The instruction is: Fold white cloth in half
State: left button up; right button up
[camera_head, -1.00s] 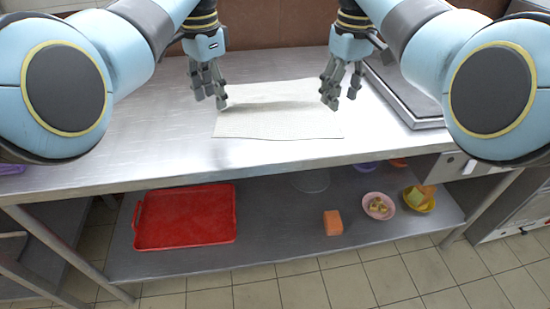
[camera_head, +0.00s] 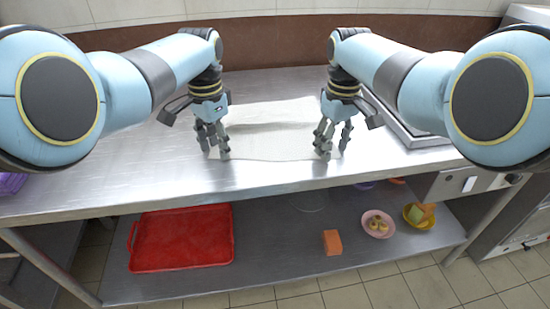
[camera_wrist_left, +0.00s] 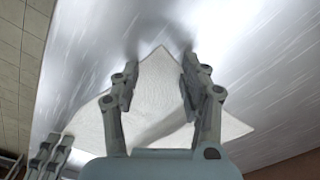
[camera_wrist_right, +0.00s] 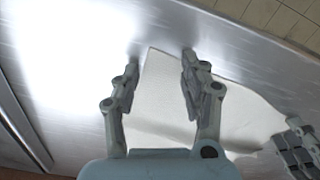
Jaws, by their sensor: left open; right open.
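The white cloth (camera_head: 268,128) lies flat and spread out on the steel table. My left gripper (camera_head: 219,156) is open over the cloth's near left corner. In the left wrist view that corner of the cloth (camera_wrist_left: 158,85) shows between the open fingers (camera_wrist_left: 158,90). My right gripper (camera_head: 331,156) is open over the near right corner. In the right wrist view the cloth's corner (camera_wrist_right: 160,90) shows between the open fingers (camera_wrist_right: 160,88). I cannot tell whether the fingertips touch the cloth or table.
The steel table (camera_head: 120,160) is clear to the left of the cloth. A grey metal appliance (camera_head: 400,125) stands at the right. On the shelf below are a red tray (camera_head: 182,238), an orange block (camera_head: 332,242), a pink bowl (camera_head: 377,224) and a yellow bowl (camera_head: 418,217).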

pick_arm(q)
jog(key=shift+f, duration=0.25)
pick_arm(e)
jog(key=shift+f, duration=0.25)
pick_arm(q)
jog(key=shift+r, duration=0.15)
jog(key=shift+c, duration=1.1)
pick_arm(e)
jog(key=shift+r, duration=0.15)
jog(key=shift+c, duration=1.1)
pick_arm(q)
jog(key=shift+s, duration=0.1)
jog(key=c, duration=0.7)
pick_arm(e)
jog(key=shift+s, duration=0.15)
jog(key=c, duration=0.7)
jog(key=shift+d, duration=0.1)
pick_arm(q)
jog(key=shift+s+a+f, duration=0.1)
jog(key=shift+f, duration=0.1)
pick_arm(e)
jog(key=shift+s+f, duration=0.1)
jog(key=shift+f, duration=0.15)
